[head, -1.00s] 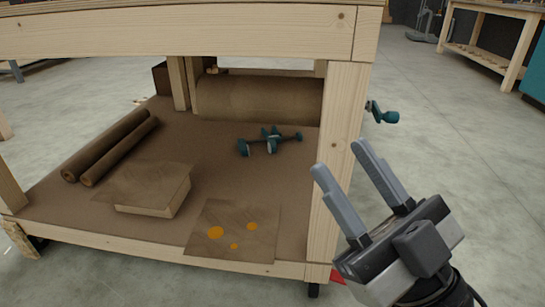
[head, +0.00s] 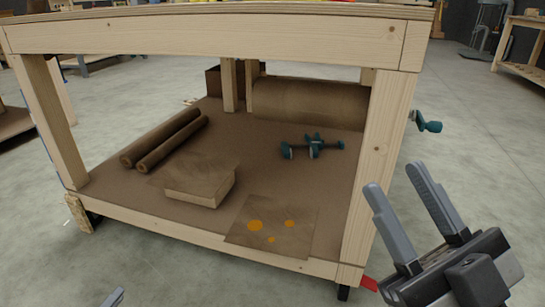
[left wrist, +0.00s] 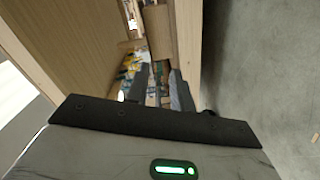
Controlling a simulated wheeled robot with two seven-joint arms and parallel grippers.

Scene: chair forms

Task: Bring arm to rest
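My right gripper (head: 394,180) is in the lower right of the head view, in front of the workbench's right leg. Its two grey fingers are spread and nothing is between them. Of my left gripper, only a grey fingertip (head: 113,298) shows at the bottom left edge of the head view. In the left wrist view the left gripper's fingers (left wrist: 158,80) stand apart with a gap between them, and no held object shows. The left arm itself is out of the head view.
A wooden workbench (head: 215,38) stands close in front. Its lower shelf (head: 240,148) bears brown rolls (head: 163,140), a flat block (head: 198,182), an orange-stained sheet (head: 270,228) and teal clamps (head: 312,147). The grey floor (head: 475,125) is open on the right.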

